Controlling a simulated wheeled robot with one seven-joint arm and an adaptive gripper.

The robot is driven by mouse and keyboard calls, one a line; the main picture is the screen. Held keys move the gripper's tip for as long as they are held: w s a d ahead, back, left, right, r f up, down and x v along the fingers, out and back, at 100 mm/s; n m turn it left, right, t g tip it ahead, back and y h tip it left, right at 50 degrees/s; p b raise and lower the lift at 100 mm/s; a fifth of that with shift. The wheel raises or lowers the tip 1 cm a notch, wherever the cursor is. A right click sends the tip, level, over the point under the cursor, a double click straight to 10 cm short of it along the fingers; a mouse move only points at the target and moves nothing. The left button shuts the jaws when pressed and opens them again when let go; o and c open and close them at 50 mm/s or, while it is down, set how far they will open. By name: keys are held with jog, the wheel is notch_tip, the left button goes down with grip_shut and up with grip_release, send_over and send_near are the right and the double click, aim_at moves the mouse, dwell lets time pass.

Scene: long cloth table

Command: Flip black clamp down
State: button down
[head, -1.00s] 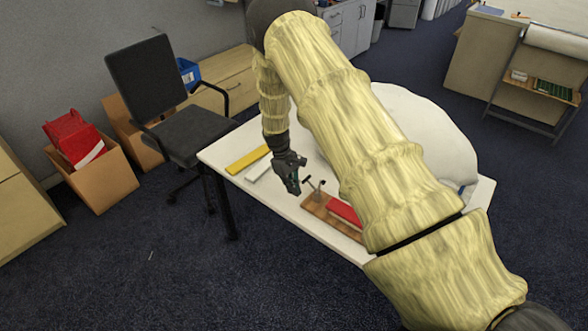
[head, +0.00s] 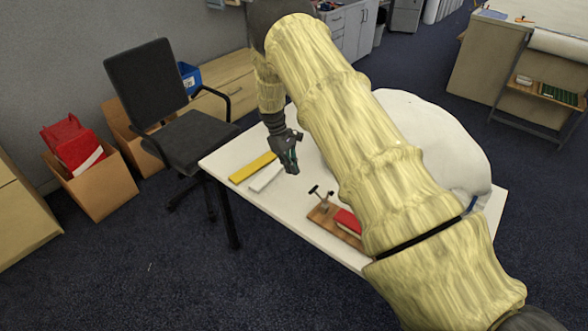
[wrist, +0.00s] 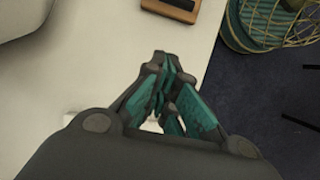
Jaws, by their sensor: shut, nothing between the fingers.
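The black clamp (head: 323,194) stands on the left end of a brown wooden board (head: 318,213) on the white table. Its T-shaped handle is raised. A red block (head: 347,221) lies on the same board, partly hidden by my arm. My gripper (head: 292,170) is above the table, behind and left of the clamp, apart from it. In the wrist view my gripper's fingertips (wrist: 162,58) are together and empty. Part of the board (wrist: 205,14) with a dark piece (wrist: 176,3) shows at that view's top edge; the clamp's handle cannot be made out there.
A yellow bar (head: 253,167) and a white bar (head: 267,177) lie on the table (head: 285,210), left of my gripper. A large white rounded thing (head: 440,135) covers the right rear. A black chair (head: 165,100) stands left of the table. Clear tabletop lies around the board's left end.

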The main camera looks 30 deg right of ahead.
jog(key=p+x, duration=0.2)
jog(key=x, duration=0.5)
jog(key=shift+s+f+p, duration=0.1)
jog(key=shift+s+p, duration=0.1)
jog(key=shift+p, duration=0.2)
jog(key=shift+s+f+p, duration=0.1)
jog(key=shift+s+p, duration=0.1)
jog(key=shift+p, duration=0.1)
jog(key=shift+s+d+r+p, duration=0.3)
jog(key=shift+s+r+p, duration=0.25)
jog(key=shift+s, duration=0.1)
jog(key=shift+s+d+r+p, duration=0.3)
jog(key=shift+s+r+p, duration=0.2)
jog(key=shift+s, duration=0.1)
jog(key=shift+r, duration=0.15)
